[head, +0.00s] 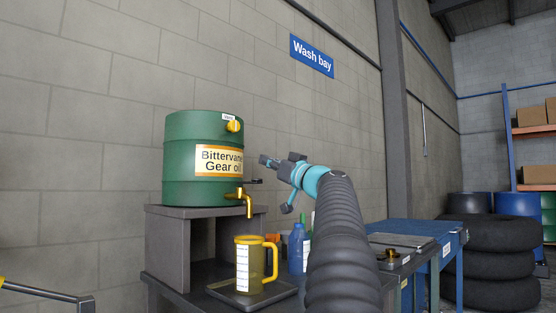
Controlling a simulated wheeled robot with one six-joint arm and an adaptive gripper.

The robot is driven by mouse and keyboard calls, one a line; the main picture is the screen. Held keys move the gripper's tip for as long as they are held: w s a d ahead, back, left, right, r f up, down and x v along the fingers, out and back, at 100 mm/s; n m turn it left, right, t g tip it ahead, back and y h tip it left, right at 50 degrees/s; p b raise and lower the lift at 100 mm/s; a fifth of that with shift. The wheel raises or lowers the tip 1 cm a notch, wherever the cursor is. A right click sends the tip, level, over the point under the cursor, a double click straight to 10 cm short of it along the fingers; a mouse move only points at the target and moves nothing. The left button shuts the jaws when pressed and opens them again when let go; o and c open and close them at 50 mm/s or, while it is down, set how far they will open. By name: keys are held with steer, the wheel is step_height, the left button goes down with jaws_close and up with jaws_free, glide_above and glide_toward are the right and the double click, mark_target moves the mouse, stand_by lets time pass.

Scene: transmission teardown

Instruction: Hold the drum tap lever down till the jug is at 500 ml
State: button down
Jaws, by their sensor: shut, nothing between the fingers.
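The green drum (183,182), labelled Bittervane Gear oil, sits on a dark stand. Its brass tap (247,203) points down at the lower right, with a dark lever (254,182) on top. The yellow see-through jug (271,260) stands upright below the tap, its handle to the right and a white scale strip on its front. The marks are too small to read, and I cannot tell the oil level or whether oil runs. My gripper (265,160) is shut and empty, to the right of the drum and a little above the lever, apparently apart from it.
The jug stands on a dark tray (225,295). Blue bottles (296,250) stand close behind it, right of the tray. The dark stand (165,245) is under the drum. A blue workbench (408,228), stacked tyres (490,262) and more drums are at the right.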

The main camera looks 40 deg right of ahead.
steer(key=shift+w+f+b, duration=0.15)
steer(key=shift+f+b, duration=0.1)
steer(key=shift+f, duration=0.75)
steer(key=shift+w+f+b, duration=0.1)
steer(key=shift+f+b, duration=0.15)
steer(key=shift+f, duration=0.7)
steer(key=shift+a+f, duration=0.1)
